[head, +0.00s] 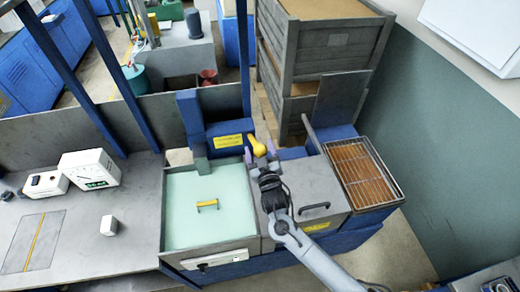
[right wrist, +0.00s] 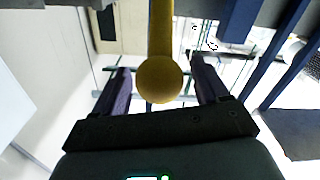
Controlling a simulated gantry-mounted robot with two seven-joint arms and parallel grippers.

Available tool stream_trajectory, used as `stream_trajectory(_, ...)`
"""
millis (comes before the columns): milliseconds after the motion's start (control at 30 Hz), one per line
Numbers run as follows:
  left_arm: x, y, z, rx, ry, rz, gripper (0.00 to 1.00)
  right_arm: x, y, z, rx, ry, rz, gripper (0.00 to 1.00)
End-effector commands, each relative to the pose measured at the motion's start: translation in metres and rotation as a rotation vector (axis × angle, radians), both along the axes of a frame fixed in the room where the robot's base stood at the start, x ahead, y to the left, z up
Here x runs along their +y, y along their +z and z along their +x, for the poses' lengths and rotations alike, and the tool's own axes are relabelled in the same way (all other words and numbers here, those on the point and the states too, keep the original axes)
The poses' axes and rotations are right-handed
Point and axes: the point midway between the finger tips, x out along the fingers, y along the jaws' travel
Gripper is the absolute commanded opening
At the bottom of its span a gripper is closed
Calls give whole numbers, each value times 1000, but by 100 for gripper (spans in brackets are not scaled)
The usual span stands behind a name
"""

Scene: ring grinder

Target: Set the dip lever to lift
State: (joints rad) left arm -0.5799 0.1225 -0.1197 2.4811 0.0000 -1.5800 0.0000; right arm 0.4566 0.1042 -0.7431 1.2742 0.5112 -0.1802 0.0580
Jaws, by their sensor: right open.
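The dip lever shows as a yellow handle with a round knob (head: 258,148) at the back of the machine, beside a blue housing with a yellow label. In the right wrist view the yellow knob (right wrist: 160,80) hangs on its yellow bar between my two fingers. My right gripper (head: 261,156) is open around the knob, with a finger on each side and visible gaps between fingers and knob. The lever's pivot is not clear in either view. My left gripper is not in view.
A pale green tank lid (head: 190,222) with a small yellow handle lies left of my right arm. A grey lid (head: 318,190) with a dark handle and a wire-rack tray (head: 388,200) are to the right. Stacked grey crates (head: 283,75) stand behind.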

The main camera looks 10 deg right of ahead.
Motion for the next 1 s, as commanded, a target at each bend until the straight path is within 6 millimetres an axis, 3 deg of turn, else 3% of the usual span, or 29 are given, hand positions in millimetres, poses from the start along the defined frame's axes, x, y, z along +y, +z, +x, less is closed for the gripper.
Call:
stream_trajectory(267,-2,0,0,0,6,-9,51,0,0,1,0,0,0,74)
stream_trajectory(767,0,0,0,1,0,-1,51,0,0,1,1,0,0,0)
stream_trajectory(1000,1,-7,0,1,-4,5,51,-1,-6,-2,-11,-1,1,0)
